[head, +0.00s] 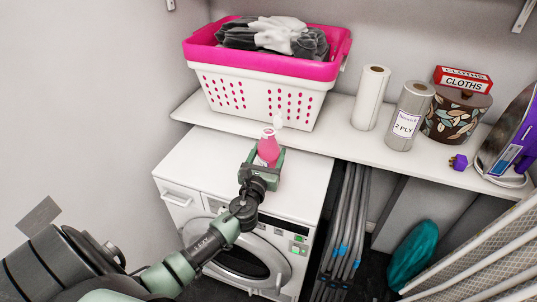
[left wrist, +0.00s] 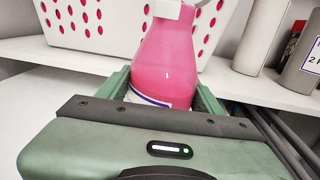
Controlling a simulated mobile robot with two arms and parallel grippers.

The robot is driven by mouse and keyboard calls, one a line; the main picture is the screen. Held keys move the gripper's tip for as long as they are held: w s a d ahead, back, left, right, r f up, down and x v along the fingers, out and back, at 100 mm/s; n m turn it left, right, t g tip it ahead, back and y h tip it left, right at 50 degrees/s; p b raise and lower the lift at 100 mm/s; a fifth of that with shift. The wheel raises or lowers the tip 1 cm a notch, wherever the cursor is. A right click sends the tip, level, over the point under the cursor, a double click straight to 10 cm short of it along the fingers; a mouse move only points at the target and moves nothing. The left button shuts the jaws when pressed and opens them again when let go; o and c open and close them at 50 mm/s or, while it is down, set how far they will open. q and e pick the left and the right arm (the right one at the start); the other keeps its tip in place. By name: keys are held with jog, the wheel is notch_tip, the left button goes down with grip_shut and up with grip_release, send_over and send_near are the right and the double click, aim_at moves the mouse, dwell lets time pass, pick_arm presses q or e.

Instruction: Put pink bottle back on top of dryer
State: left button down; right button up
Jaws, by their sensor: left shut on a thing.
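The pink bottle (head: 268,147) has a white spray top and stands upright between the fingers of my left gripper (head: 263,163). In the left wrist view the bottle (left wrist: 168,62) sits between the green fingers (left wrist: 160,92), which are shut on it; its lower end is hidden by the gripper. The white dryer (head: 205,160) is below, and the gripper with the bottle is over the right part of its top. I cannot tell whether the bottle's base touches the dryer top. My right gripper is not in view.
A shelf (head: 340,140) behind holds a pink and white laundry basket (head: 258,95), paper towel rolls (head: 370,97), a cloths box (head: 462,80) on a patterned tub (head: 452,115), and an iron (head: 510,140). Folded grey poles (head: 343,225) stand right of the dryer. The dryer top's left part is clear.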

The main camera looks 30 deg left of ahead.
pick_arm(q)
jog(key=shift+r, duration=0.15)
jog(key=c, duration=0.7)
grip_release()
jog(key=shift+f, duration=0.25)
jog(key=o, duration=0.4)
jog(key=shift+o, duration=0.2)
jog(key=shift+r, duration=0.1)
jog(key=shift+r, duration=0.1)
jog(key=shift+s+d, duration=0.15)
jog(key=shift+s, duration=0.15)
jog(key=b+v, duration=0.1)
jog(key=v, duration=1)
jog(key=shift+s+b, duration=0.2)
jog(key=shift+b, duration=0.15)
jog(key=shift+d, duration=0.1)
